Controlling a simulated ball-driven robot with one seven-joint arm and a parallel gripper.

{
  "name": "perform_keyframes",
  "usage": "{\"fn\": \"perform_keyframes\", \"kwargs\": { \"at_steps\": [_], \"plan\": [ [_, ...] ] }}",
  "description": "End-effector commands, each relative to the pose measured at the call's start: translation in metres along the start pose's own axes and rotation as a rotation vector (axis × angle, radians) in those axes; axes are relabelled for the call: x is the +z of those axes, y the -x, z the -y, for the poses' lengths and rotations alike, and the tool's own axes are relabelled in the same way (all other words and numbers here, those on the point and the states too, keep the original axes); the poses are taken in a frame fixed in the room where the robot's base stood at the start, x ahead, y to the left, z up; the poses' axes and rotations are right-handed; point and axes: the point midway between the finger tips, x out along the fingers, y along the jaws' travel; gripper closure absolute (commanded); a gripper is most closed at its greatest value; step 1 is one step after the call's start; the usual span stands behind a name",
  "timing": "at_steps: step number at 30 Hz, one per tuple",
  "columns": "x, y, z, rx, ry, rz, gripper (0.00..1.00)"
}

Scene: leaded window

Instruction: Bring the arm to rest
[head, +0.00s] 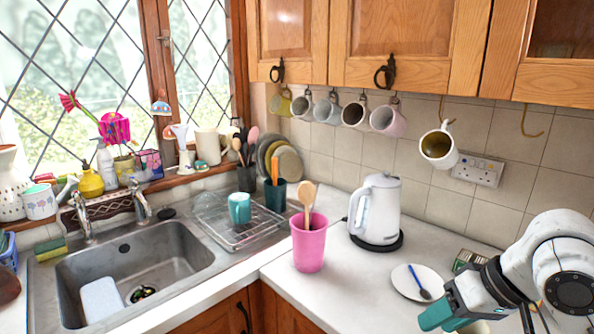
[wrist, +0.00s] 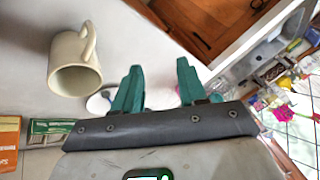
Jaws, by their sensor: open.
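My gripper (head: 440,314) is at the lower right of the head view, its teal fingers low over the worktop near the front of the plate. In the wrist view its two teal fingers (wrist: 159,88) stand apart with nothing between them. My white arm comes in from the right edge. A white plate (head: 403,284) with a blue spoon (head: 418,280) on it lies just behind the fingers, apart from them as far as I can see. A cream mug (wrist: 75,62) shows left of the fingers in the wrist view, not touching them.
A white kettle (head: 376,210) and a pink pot (head: 309,245) with wooden utensils stand on the worktop. Mugs hang under the cupboards, one larger mug (head: 438,147) above the plate. The sink (head: 190,262) is at left. The worktop between pot and plate is clear.

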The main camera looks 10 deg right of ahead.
Motion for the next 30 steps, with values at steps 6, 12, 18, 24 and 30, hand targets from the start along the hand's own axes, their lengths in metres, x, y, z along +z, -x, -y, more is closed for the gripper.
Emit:
{"fn": "perform_keyframes", "kwargs": {
  "at_steps": [6,12,18,24,30],
  "plan": [
    [-0.006,-0.043,0.045,-0.129,0.018,-0.126,0.58],
    [0.026,-0.094,0.057,-0.156,-0.028,-0.165,0.58],
    [0.101,-0.151,0.044,-0.082,-0.074,-0.101,0.58],
    [0.21,-0.186,0.007,0.09,-0.068,0.046,0.58],
    [0.302,-0.18,-0.043,0.285,-0.002,0.201,0.58]
  ]
}}
